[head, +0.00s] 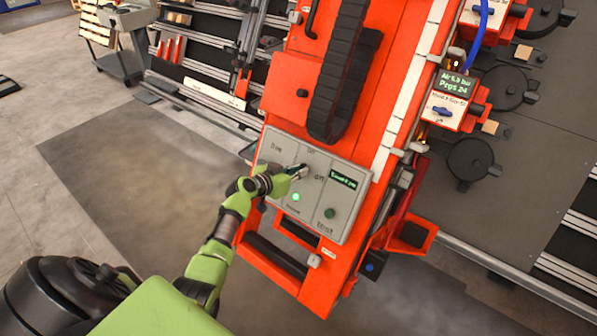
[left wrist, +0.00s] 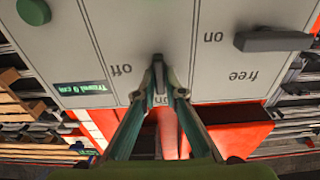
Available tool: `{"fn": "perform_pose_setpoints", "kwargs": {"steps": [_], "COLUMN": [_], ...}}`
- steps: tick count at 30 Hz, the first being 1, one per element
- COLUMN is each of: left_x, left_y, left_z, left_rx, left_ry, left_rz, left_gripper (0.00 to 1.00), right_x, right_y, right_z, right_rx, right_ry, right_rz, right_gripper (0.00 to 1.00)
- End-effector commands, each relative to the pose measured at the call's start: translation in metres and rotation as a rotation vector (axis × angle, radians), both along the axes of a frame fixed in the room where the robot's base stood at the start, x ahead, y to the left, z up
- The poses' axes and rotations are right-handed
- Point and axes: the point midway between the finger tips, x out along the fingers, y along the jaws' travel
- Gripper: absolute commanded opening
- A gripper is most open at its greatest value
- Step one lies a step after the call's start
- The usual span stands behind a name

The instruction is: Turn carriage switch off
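The grey control panel (head: 312,186) is on the orange gantry carriage. The carriage switch (left wrist: 158,68) is a dark lever on it, also visible in the head view (head: 300,168). In the upside-down left wrist view, "off" is printed left of the lever, which stands vertically rather than pointing at that word. My left gripper (left wrist: 166,94) has its fingers closed in on both sides of the lever; they hide part of it. The same gripper (head: 290,174) is against the panel in the head view. My right gripper is not in view.
A second dark lever (left wrist: 272,41) sits beside the "free" and "on" labels. A small display (left wrist: 86,88), a green button (head: 329,213) and a lit green lamp (head: 296,197) share the panel. A black cable chain (head: 341,75) runs above.

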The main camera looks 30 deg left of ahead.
Motion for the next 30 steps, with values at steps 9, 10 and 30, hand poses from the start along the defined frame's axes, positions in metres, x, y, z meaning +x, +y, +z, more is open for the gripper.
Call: {"fn": "perform_pose_setpoints", "kwargs": {"steps": [9,10,30], "left_x": [0.0,0.0,0.0], "left_y": [0.0,0.0,0.001], "left_z": [0.0,0.0,0.002], "left_rx": [-0.007,-0.011,-0.414], "left_ry": [0.001,0.001,0.032], "left_rz": [0.004,0.006,0.221], "left_gripper": [0.0,0.0,0.0], "right_x": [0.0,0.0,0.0], "right_y": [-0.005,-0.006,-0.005], "right_z": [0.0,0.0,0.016], "right_rx": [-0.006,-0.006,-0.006], "right_ry": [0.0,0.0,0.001], "right_rz": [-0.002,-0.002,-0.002], "right_gripper": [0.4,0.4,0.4]}}
